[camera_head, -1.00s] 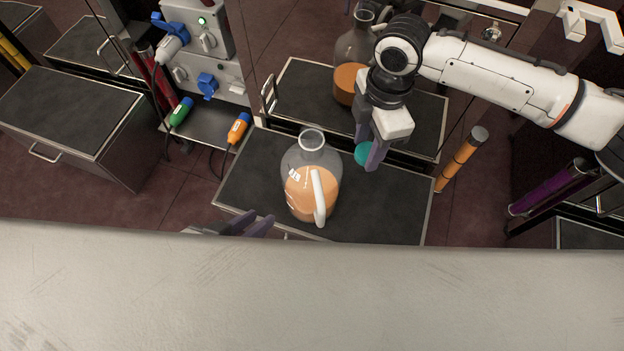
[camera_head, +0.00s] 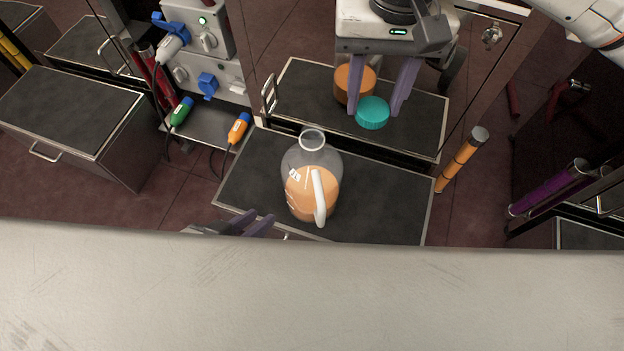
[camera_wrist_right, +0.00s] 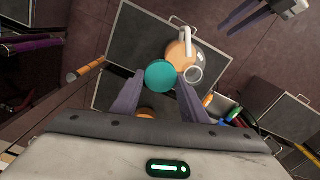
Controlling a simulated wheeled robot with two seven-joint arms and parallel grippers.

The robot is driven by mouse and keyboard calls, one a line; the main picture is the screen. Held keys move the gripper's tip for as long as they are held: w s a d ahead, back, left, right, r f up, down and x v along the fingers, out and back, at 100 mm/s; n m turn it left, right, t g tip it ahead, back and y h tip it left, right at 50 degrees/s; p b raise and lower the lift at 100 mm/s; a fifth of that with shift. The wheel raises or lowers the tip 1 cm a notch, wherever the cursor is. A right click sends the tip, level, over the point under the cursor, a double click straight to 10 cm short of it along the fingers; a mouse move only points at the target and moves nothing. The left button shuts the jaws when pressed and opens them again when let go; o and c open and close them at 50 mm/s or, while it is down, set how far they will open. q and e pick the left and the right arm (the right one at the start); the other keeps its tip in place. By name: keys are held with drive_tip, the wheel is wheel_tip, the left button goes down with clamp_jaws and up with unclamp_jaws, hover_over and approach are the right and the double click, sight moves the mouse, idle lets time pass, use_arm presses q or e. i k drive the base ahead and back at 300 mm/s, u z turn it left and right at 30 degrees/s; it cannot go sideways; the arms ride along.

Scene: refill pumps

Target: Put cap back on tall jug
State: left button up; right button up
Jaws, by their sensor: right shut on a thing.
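The jug (camera_head: 312,185), clear with orange liquid and a white handle, stands upright with an uncapped round mouth on the near dark top (camera_head: 255,190). My right gripper (camera_head: 376,112) is shut on the teal cap (camera_head: 372,113), behind and to the right of the jug's mouth, apart from it. In the right wrist view the cap (camera_wrist_right: 160,76) sits between my fingertips (camera_wrist_right: 160,82), and the jug (camera_wrist_right: 179,54) shows beyond it with its mouth (camera_wrist_right: 193,74) to the right. My left gripper (camera_head: 245,226) is low left of the jug, partly hidden; its fingertips look apart.
Another orange-filled vessel (camera_head: 354,84) stands on the far dark top (camera_head: 300,95), largely hidden by my right gripper. A panel with plugs (camera_head: 205,50) is at left. An orange-banded tube (camera_head: 460,160) stands at right. The near top is clear around the jug.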

sight(312, 170)
drive_tip(key=u, duration=1.75)
drive_tip(key=k, duration=0.85)
drive_tip(key=z, duration=1.1)
drive_tip(key=i, duration=0.5)
